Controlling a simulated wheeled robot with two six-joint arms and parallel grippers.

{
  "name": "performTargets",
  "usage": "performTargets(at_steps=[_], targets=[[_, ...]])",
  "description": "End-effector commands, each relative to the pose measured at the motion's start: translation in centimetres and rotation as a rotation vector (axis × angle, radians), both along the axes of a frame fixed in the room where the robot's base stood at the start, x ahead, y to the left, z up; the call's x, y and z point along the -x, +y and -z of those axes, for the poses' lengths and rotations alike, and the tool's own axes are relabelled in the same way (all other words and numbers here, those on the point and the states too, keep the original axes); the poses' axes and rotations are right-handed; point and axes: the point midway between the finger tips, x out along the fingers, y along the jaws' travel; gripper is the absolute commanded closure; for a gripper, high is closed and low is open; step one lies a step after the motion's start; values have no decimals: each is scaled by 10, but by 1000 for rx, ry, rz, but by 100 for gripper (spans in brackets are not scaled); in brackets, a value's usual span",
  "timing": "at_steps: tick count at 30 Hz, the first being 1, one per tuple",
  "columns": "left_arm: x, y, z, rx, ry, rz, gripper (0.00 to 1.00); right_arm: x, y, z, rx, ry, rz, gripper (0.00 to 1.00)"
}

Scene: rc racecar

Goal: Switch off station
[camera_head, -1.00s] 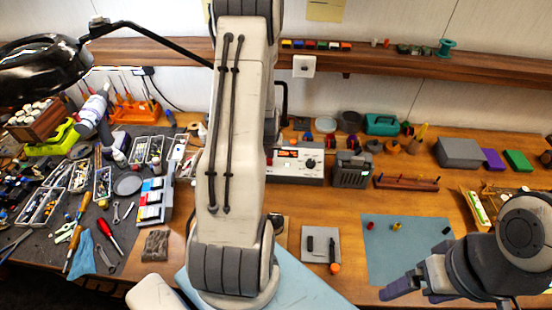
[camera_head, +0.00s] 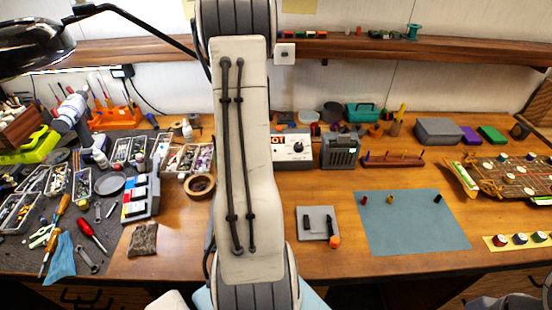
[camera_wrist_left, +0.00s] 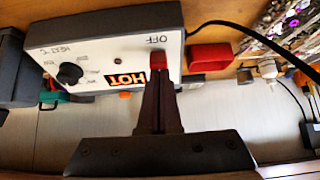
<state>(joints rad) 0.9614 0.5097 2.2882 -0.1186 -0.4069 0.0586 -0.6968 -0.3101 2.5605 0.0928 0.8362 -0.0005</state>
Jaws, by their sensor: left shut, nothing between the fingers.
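The soldering station (camera_head: 298,150) stands at the back of the bench in the head view, its left part hidden behind my left arm. In the left wrist view its white front panel (camera_wrist_left: 105,52) shows upside down, with a black knob (camera_wrist_left: 70,74), a lit orange "HOT" display (camera_wrist_left: 126,78) and a red switch (camera_wrist_left: 158,60) near the word "OFF". My left gripper (camera_wrist_left: 159,78) is shut and empty, its fingertips at the red switch. I cannot tell whether they touch it. My right gripper is out of view.
A dark grey box (camera_head: 340,151) stands close to the station's right. In the left wrist view a red bin (camera_wrist_left: 210,57) and a black cable (camera_wrist_left: 235,27) are beside the station. A blue mat (camera_head: 412,225) and grey pad (camera_head: 318,222) lie in front.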

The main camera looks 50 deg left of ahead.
Motion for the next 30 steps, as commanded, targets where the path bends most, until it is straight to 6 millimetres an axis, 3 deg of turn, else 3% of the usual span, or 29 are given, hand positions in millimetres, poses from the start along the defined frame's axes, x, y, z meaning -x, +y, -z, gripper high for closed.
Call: performTargets(at_steps=[1,3,11,30], targets=[[4,5,9,-30,-24,-16,100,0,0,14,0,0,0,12],[3,5,0,-24,-19,-11,100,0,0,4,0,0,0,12],[-7,-7,-1,-22,-18,9,100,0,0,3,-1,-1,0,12],[4,-16,-4,-22,-18,4,100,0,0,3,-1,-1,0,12]])
